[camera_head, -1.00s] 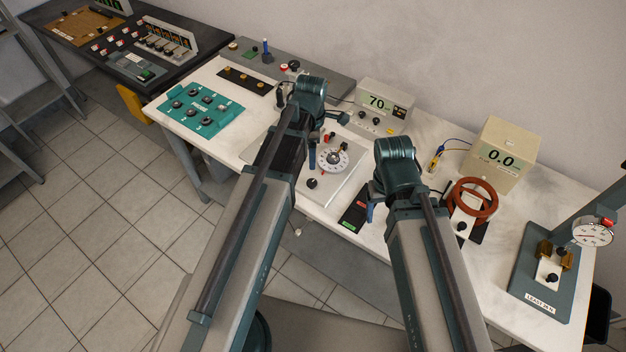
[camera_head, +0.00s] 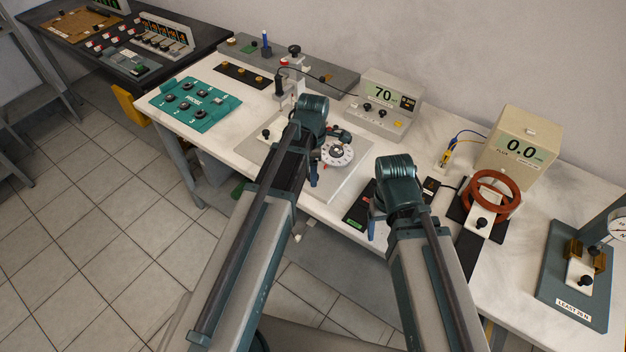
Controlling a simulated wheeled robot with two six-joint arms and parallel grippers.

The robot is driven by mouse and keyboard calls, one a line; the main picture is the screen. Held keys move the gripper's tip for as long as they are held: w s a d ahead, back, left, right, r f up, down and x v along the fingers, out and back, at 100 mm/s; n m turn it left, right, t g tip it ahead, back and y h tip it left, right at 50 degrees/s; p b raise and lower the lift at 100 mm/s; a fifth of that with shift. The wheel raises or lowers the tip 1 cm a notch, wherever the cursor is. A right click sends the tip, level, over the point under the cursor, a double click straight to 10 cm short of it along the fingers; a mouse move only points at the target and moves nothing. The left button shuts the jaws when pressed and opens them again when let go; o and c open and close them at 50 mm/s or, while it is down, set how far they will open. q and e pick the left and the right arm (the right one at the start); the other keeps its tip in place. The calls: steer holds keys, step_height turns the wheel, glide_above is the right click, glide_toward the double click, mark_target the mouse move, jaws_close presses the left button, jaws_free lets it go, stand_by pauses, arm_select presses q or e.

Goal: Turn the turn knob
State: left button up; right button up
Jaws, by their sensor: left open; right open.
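A round white dial with a dark knob (camera_head: 337,152) at its centre sits on a pale plate (camera_head: 345,185) in the middle of the bench. My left gripper (camera_head: 327,148) is open over the left side of the dial. My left arm hides part of the plate and dial, and I cannot tell whether the fingers touch the knob. My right gripper (camera_head: 378,220) is open at the bench's front edge, right of the plate, largely hidden by its own wrist.
A meter reading 70 (camera_head: 384,105) stands behind the dial. A teal panel (camera_head: 195,104) lies left. A blue-grey stand (camera_head: 573,295) is at far right.

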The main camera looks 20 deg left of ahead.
arm_select(q)
steer(key=shift+f, duration=0.65)
arm_select(e)
steer(key=shift+f, duration=0.6)
arm_select(q)
steer(key=shift+r, duration=0.1)
jaws_close()
